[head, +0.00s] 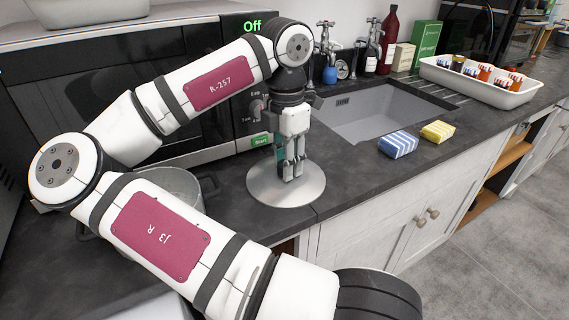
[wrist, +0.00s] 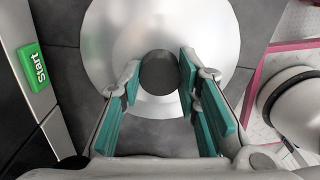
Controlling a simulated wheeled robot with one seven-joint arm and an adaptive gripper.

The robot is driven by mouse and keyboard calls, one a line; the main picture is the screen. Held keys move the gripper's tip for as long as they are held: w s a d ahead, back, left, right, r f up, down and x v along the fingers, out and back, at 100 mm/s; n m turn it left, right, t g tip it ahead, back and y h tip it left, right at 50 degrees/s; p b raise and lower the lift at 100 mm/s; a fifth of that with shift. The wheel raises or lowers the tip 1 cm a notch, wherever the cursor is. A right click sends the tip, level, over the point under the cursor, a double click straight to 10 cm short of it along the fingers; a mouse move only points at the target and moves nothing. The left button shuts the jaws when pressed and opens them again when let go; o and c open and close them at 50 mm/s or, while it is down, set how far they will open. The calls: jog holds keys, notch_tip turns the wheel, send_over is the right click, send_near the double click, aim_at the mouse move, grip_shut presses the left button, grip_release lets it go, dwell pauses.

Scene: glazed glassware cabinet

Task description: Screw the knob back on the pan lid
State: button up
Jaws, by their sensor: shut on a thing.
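The pan lid (head: 312,190) is a round silver disc lying on the dark worktop in front of the microwave. It fills the upper middle of the wrist view (wrist: 110,40). The knob (wrist: 158,68) is a dark round piece at the lid's centre, between my fingertips. My gripper (head: 291,170) points straight down over the lid, and its green-padded fingers (wrist: 160,82) are shut on the knob.
A metal pot (head: 208,184) stands left of the lid, partly behind my arm. The microwave (head: 215,125) is close behind. A sink (head: 365,115), a blue striped sponge (head: 398,144) and a yellow one (head: 437,131) lie to the right. The worktop's front edge is near the lid.

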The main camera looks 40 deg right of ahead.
jog(key=shift+f+b, duration=0.1)
jog(key=shift+b, duration=0.55)
jog(key=o, duration=1.2)
